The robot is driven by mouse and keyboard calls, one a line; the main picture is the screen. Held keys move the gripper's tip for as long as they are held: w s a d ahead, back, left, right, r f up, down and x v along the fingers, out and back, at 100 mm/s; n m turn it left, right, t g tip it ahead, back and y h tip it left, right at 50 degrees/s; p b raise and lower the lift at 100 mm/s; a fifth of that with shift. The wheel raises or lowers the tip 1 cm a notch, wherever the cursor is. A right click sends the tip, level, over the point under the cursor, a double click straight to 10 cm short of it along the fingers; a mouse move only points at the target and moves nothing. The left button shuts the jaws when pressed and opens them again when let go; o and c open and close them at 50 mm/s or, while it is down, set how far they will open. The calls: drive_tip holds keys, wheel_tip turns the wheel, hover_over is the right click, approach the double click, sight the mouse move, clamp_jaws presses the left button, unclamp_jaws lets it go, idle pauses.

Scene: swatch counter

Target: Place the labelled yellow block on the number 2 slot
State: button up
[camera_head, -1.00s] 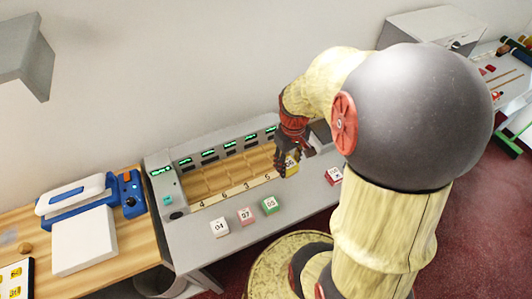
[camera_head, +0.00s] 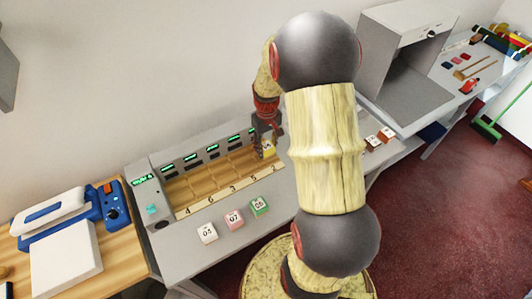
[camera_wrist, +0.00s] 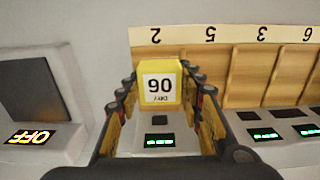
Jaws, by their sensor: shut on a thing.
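My gripper (camera_wrist: 160,100) is shut on the yellow block (camera_wrist: 161,82), with fingers on both sides of it. The block's white label shows dark digits, 06 or 90, with small writing beside them. In the wrist view the block is in line with the number 2 (camera_wrist: 155,36) on the white strip, over that slot's column. In the head view, my gripper (camera_head: 266,135) holds the block (camera_head: 268,148) at the right end of the wooden slot rack (camera_head: 205,185). I cannot tell whether the block touches the slot floor.
White (camera_head: 207,232), pink (camera_head: 234,219) and green (camera_head: 259,205) blocks stand on the grey counter in front of the rack. Lit displays (camera_head: 190,157) line its back. A grey open box (camera_head: 405,75) stands to the right. My arm hides part of the counter.

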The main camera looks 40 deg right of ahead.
sight(266, 152)
drive_tip(key=shift+w+d+f, duration=0.35)
drive_tip(key=shift+w+f, duration=0.1)
drive_tip(key=shift+f, duration=0.25)
drive_tip(key=shift+f+b, duration=0.45)
drive_tip(key=shift+f, duration=1.1)
drive_tip(key=shift+f, duration=0.1)
drive_tip(key=o, duration=1.1)
drive_tip(key=shift+c, duration=0.2)
drive_tip(key=shift+o, duration=0.4)
